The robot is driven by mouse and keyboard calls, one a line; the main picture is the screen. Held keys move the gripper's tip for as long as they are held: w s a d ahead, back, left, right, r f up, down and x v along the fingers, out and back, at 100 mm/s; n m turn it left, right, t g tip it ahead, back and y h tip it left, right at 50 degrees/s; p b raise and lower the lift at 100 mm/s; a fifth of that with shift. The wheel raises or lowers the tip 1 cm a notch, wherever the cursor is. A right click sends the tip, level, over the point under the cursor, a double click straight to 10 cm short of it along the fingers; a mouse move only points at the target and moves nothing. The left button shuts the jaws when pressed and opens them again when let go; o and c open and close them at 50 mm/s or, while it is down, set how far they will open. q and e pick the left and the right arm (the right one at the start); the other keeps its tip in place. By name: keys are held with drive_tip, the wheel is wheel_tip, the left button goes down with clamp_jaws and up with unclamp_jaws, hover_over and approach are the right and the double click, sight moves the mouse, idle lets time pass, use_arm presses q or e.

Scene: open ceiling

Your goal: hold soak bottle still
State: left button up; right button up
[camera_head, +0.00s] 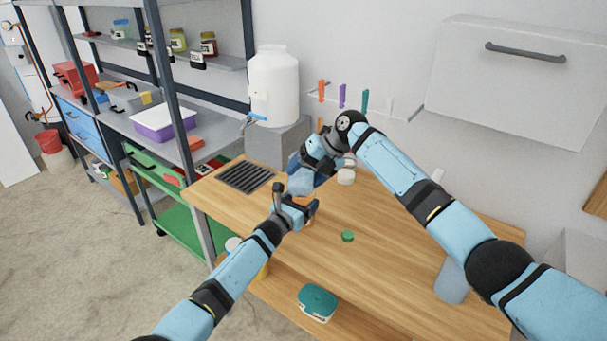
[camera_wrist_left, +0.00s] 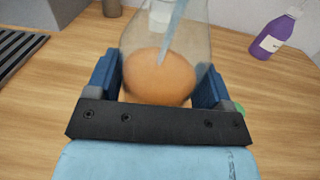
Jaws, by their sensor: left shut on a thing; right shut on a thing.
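The soak bottle (camera_wrist_left: 160,70) is clear, with orange-brown contents in its lower part. It stands between the fingers of my left gripper (camera_wrist_left: 160,82), which is shut on it. In the head view my left gripper (camera_head: 295,210) is at the bottle over the wooden table, and a little orange shows beside it. A thin pale blue rod (camera_wrist_left: 175,28) reaches down into the bottle from above. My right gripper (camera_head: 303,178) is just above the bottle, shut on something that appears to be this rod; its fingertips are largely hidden.
A green cap (camera_head: 347,236) lies on the wooden table (camera_head: 400,275). A pale jar (camera_head: 346,176) stands behind the grippers, and a purple bottle (camera_wrist_left: 275,36) shows in the wrist view. A dark grate (camera_head: 245,177) is to the left. The table's front-middle is clear.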

sight(305, 195)
drive_tip(key=shift+w+r+m+g, duration=0.15)
drive_tip(key=shift+r+m+g, duration=0.15)
drive_tip(key=shift+r+g, duration=0.15)
idle(0.6)
drive_tip(key=shift+w+r+m+g, duration=0.3)
drive_tip(key=shift+w+r+g, duration=0.15)
drive_tip(key=shift+g, duration=0.3)
idle(0.7)
drive_tip(key=shift+f, duration=0.1)
idle(2.5)
